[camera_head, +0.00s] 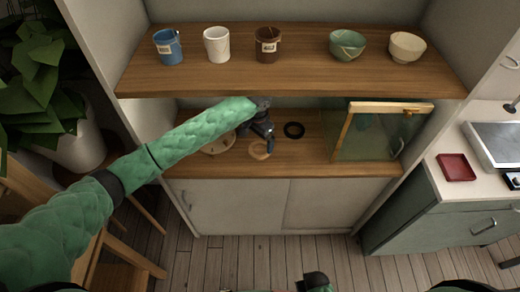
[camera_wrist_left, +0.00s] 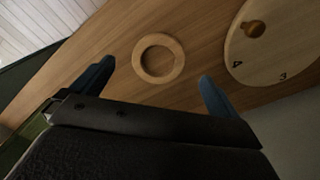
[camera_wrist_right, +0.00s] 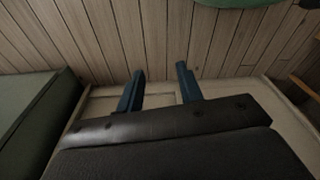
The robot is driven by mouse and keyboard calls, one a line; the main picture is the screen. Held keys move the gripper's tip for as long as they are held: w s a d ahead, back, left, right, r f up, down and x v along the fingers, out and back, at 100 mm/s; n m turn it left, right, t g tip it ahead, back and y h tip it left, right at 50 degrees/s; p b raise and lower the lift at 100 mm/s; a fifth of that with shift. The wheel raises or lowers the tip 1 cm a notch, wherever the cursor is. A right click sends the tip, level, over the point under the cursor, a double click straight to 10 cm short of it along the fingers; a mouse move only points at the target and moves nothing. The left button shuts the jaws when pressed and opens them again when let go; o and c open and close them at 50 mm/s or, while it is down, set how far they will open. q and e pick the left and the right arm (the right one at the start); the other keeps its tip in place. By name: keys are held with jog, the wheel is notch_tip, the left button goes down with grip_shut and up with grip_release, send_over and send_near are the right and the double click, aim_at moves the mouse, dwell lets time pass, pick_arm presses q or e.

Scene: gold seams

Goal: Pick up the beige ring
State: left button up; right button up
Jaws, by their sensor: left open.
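The beige ring (camera_head: 259,149) lies flat on the wooden lower shelf, partly covered by my left gripper in the head view. In the left wrist view the ring (camera_wrist_left: 140,57) shows whole, between and beyond the two blue fingertips. My left gripper (camera_head: 268,145) is open and empty, close to the ring; I see no contact. My right gripper (camera_wrist_right: 160,90) shows in the right wrist view with its two fingers apart and nothing between them, over the floor and the cabinet front.
A round wooden board with numbers (camera_wrist_left: 275,45) lies near the ring. The upper shelf (camera_head: 290,80) overhangs, holding cups and bowls. A red tray (camera_head: 456,167) is far right.

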aim_at(259, 152)
pick_arm(q)
jog(key=shift+f, duration=0.45)
jog(key=f+p, duration=0.2)
jog(key=f, duration=0.1)
jog(key=shift+w+d+f, duration=0.15)
jog(key=shift+w+d, duration=0.05)
jog(key=shift+f+p, duration=0.3)
jog(key=shift+f, duration=0.5)
jog(key=c, duration=1.1)
jog(key=shift+o, duration=0.2)
pick_arm(e)
notch_tip(259, 152, down, 6)
jog(key=s+d, duration=0.1)
jog(key=shift+s+d, duration=0.2)
pick_arm(q)
jog(key=shift+r, duration=0.15)
pick_arm(e)
jog(key=shift+t, duration=0.3)
